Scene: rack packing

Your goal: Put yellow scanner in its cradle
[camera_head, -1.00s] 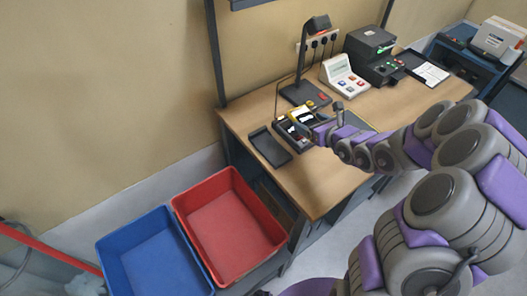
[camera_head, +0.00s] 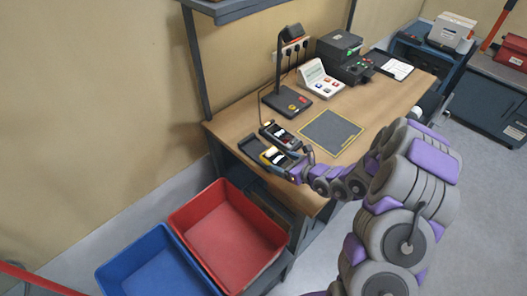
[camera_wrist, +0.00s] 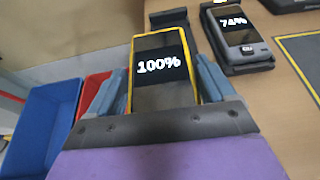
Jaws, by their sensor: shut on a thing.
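The yellow scanner (camera_wrist: 160,70), yellow-edged with a dark screen reading 100%, is between the two fingers of my gripper (camera_wrist: 160,92) in the wrist view. In the head view the scanner (camera_head: 271,155) is at the desk's near left, over the dark empty-looking cradle (camera_head: 250,146). My gripper (camera_head: 284,165) is shut on it from the near side. In the wrist view the dark end of the cradle (camera_wrist: 168,17) shows beyond the scanner. The scanner hides most of the cradle, so I cannot tell whether it touches or sits in it.
A grey scanner (camera_wrist: 233,34) reading 74% sits in the neighbouring cradle, close on the right. A lamp (camera_head: 291,100), a button box (camera_head: 320,78) and a black machine (camera_head: 343,57) stand farther back. Red (camera_head: 228,232) and blue (camera_head: 160,275) bins are below left. A marked mat (camera_head: 331,132) is clear.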

